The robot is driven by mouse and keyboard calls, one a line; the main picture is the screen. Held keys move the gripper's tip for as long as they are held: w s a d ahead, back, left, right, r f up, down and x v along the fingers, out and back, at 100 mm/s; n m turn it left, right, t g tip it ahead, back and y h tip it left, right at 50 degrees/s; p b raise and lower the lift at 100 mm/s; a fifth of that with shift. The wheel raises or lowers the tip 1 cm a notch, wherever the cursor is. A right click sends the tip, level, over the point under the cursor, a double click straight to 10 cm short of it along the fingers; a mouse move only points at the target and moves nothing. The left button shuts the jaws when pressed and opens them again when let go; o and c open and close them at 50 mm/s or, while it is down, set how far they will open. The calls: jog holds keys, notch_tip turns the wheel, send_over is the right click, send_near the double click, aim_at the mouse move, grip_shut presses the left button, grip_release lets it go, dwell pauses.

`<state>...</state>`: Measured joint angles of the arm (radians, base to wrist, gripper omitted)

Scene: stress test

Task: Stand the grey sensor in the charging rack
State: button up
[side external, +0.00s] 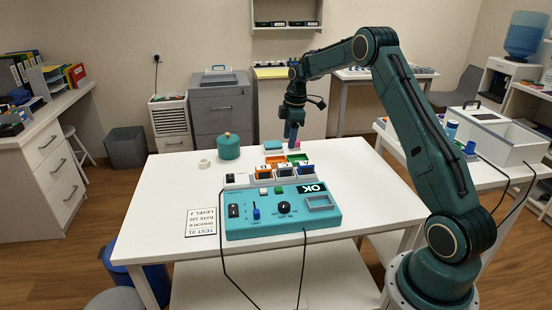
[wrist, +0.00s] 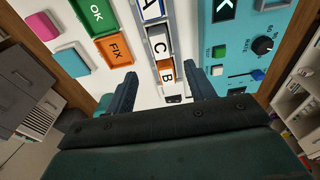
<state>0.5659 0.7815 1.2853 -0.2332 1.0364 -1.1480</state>
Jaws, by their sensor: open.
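Several sensors stand in a row in the charging rack (side external: 236,180), behind the teal test box. The grey sensor, marked C (side external: 285,172), stands between an orange-edged one marked B (side external: 262,172) and a blue-edged one marked A (side external: 306,170). In the wrist view the same row shows grey C (wrist: 158,44), orange B (wrist: 166,73) and blue A (wrist: 151,9). My gripper (side external: 292,137) is open and empty, behind the row near the back of the table. Its fingers (wrist: 160,84) show apart in the wrist view.
The teal test box (side external: 335,217) has a knob, slider and empty window. Behind the row lie an orange FIX tray (wrist: 113,48) and a green OK tray (wrist: 97,14). A teal block (wrist: 72,62) and pink block (wrist: 44,26) lie beyond. A teal pot (side external: 228,150) stands left.

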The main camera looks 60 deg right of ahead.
jog(key=shift+r, duration=0.35)
dwell(0.4)
jog(key=s+a+r+m+t+h, duration=0.1)
jog(key=s+a+r+m, duration=0.1)
jog(key=s+a+r, duration=0.5)
jog(key=s+a+r+m+t, duration=0.15)
jog(key=s+a+r, duration=0.25)
jog(key=a+r, duration=0.6)
jog(key=s+a+m+t, duration=0.1)
jog(key=s+a, duration=0.4)
jog(key=s, duration=0.5)
jog(key=s+a+f+m+t, duration=0.1)
jog(key=s+a+m, duration=0.3)
jog(key=s, duration=0.7)
jog(key=shift+s+a, duration=0.25)
jog(key=shift+a, duration=0.5)
jog(key=shift+m, duration=0.25)
